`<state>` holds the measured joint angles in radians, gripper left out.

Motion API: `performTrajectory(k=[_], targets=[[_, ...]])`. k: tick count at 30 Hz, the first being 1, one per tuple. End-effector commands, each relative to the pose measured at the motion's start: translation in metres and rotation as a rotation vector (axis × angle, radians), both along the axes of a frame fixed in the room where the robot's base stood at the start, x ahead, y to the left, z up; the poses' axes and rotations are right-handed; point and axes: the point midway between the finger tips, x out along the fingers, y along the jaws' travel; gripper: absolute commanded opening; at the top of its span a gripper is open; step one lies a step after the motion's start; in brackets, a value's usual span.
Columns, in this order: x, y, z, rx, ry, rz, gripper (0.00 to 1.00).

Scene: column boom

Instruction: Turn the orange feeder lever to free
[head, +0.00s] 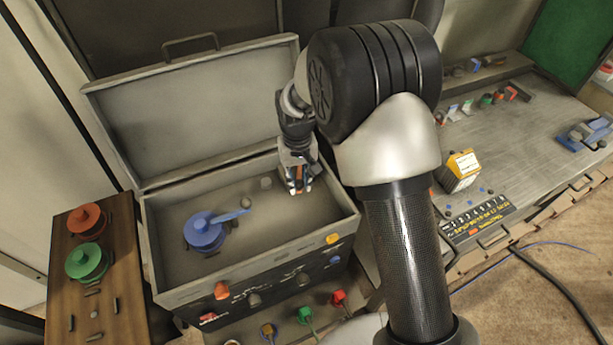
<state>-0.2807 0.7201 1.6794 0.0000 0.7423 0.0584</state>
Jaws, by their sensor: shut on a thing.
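My gripper (297,185) reaches down into the open grey box (160,215), near its right rear inside. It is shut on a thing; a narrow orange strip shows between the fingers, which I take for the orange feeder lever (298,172). The fingers hide most of it, so its angle and any marking for free cannot be made out. A blue round lever (205,232) with a handle pointing right sits in the box to the left of my gripper, apart from it.
The box's raised lid (190,110) stands behind. An orange knob (222,290) and a yellow one (333,239) are on its front. A wooden board (110,290) with red and green discs stands left. A workbench with a yellow box (460,168) lies right.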

Motion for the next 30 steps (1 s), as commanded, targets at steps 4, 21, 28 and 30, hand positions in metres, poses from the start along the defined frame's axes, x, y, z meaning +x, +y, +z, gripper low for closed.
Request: performTrajectory(k=[4, 21, 28, 30], targets=[[0.002, 0.013, 0.002, 0.001, -0.003, -0.135, 0.0], [0.019, 0.05, 0.001, 0.002, -0.003, -0.625, 0.0], [0.026, 0.057, 0.001, 0.002, -0.003, -0.739, 0.0], [0.027, 0.058, 0.001, 0.002, -0.002, -0.761, 0.0]])
